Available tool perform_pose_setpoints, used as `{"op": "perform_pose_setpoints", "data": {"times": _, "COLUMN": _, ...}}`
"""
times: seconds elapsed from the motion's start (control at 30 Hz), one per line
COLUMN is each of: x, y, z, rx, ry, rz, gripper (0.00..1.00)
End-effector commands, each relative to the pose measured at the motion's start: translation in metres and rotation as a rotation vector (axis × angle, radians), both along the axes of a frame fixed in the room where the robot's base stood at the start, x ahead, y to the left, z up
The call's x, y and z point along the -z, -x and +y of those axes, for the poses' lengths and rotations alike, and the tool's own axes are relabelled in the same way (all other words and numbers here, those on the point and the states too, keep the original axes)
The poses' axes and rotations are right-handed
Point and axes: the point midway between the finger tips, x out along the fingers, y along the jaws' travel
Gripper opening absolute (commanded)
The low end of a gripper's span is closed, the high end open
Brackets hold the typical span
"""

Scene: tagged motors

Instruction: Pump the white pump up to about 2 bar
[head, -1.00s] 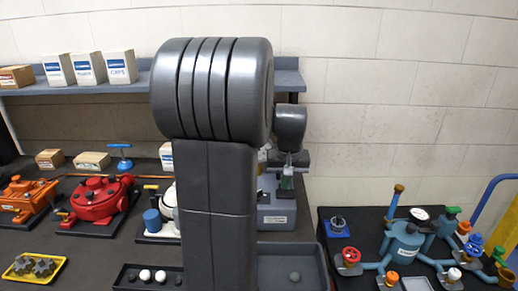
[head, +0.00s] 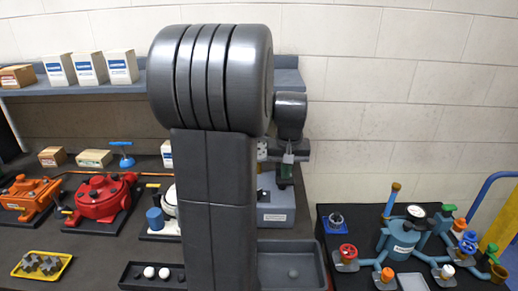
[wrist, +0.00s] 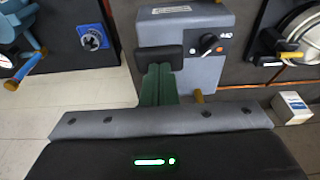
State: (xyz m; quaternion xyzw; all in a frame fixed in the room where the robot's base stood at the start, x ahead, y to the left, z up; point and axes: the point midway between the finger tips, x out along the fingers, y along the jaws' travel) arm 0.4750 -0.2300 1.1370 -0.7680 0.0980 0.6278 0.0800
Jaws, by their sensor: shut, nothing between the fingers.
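The white pump (head: 171,200) stands on a dark base with a blue cylinder (head: 155,219) and a yellow-tipped lever (head: 153,185) beside it. My arm hides its right side in the head view, and I cannot read a gauge on it. A round pale body that looks like this pump (wrist: 301,35) is cut off at the top right of the wrist view. My gripper (wrist: 160,57) is shut and empty, its green fingers in front of the grey box. In the head view my gripper (head: 285,175) is above that box, right of the white pump and apart from it.
A grey box (head: 277,206) with a knob (wrist: 208,42) stands below my gripper. The red pump (head: 103,198) and orange pump (head: 30,195) are left. A yellow tray (head: 42,264), a dark tray (head: 125,279) and a grey bin (head: 305,254) lie in front. A blue tank rig (head: 402,238) is right.

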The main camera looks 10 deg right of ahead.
Motion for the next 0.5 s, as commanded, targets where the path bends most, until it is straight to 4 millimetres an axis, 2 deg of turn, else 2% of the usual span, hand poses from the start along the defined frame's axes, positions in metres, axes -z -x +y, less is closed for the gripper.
{"op": "perform_pose_setpoints", "data": {"times": 0.5, "x": 0.023, "y": 0.0, "z": 0.0, "rx": 0.0, "ry": 0.0, "rz": 0.001, "gripper": 0.0}}
